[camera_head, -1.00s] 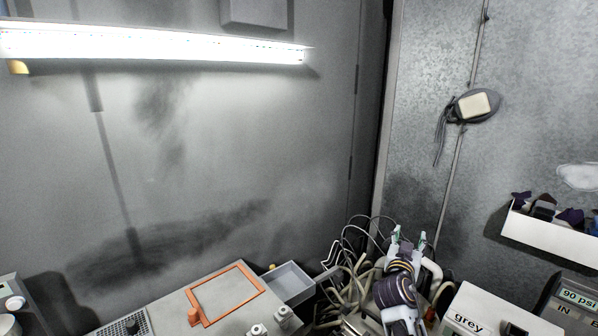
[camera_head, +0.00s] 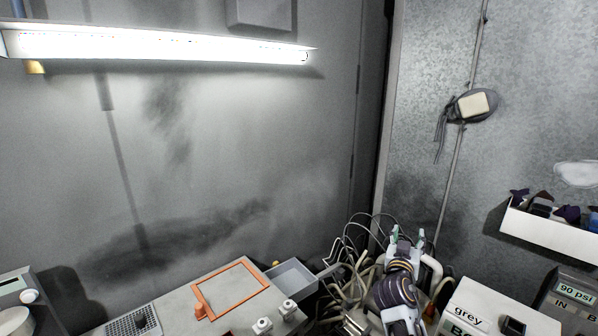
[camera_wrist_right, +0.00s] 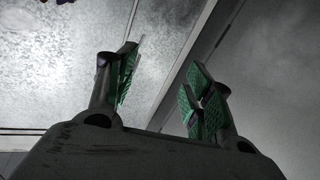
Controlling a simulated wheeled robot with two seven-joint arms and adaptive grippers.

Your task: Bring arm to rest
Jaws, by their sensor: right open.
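My right gripper (camera_head: 407,240) is at the bottom right of the head view, pointing up and away in front of a tangle of cables. In the right wrist view its two green-padded fingers (camera_wrist_right: 160,92) stand apart with nothing between them. Behind them are only the metal wall and a dark vertical seam. My right arm comes up from the bottom edge of the head view. My left gripper does not show.
An orange frame (camera_head: 231,289) lies on a grey bench top with a grey bin (camera_head: 291,279) beside it. Cables (camera_head: 345,277) crowd the gripper's left. A box marked "grey" (camera_head: 468,312) stands to its right. A white wall shelf (camera_head: 548,231) holds dark items.

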